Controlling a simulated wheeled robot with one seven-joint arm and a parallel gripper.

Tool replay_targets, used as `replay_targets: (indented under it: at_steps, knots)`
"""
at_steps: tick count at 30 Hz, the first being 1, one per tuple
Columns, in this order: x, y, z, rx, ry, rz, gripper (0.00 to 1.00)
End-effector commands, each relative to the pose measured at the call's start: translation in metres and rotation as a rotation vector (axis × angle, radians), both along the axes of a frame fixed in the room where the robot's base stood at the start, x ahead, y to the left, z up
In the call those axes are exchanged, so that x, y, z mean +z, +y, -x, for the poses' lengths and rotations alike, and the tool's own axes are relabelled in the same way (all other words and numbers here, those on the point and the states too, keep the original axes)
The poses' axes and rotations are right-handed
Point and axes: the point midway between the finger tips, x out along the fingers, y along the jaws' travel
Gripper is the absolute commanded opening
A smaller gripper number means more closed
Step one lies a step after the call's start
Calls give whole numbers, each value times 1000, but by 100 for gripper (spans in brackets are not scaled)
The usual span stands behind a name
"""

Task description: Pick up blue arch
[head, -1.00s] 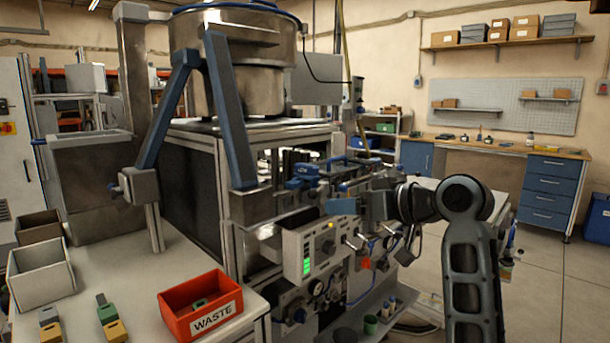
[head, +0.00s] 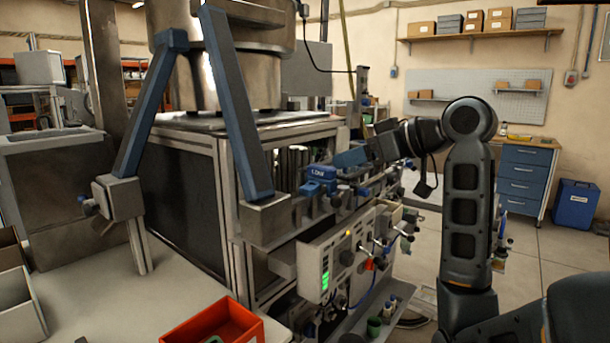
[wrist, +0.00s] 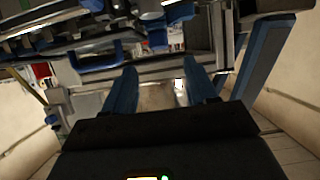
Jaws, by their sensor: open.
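I cannot make out a loose blue arch for certain in either view. My gripper (wrist: 162,85) shows in the wrist view with two blue fingers spread apart and nothing between them. In the head view my gripper (head: 349,158) points left toward the machine's side, above the control panel. Blue parts on the machine lie close to it in the picture, and I cannot tell whether any touches it.
Slanted blue struts (head: 237,110) stand at the machine's near corner. The control panel (head: 340,255) sticks out below my gripper. A red bin (head: 212,325) stands on the light bench (head: 110,300). Open floor (head: 545,250) lies right of my arm.

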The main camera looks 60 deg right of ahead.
Motion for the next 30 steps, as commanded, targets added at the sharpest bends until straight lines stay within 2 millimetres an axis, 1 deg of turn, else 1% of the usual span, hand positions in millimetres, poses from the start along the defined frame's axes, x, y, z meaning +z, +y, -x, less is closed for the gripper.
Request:
replay_targets:
  at_steps: [2,11,15,19,23,29,30]
  knots:
    - [-1,-1,-3,1,2,0,57]
    - [-12,-7,-30,2,2,-1,57]
    - [-19,-10,-49,3,3,-2,57]
    - [-26,-14,-63,2,2,-1,57]
    - [-29,-16,-70,-1,1,0,57]
    - [-29,-16,-70,-1,1,0,57]
    - [-29,-16,-70,-1,1,1,54]
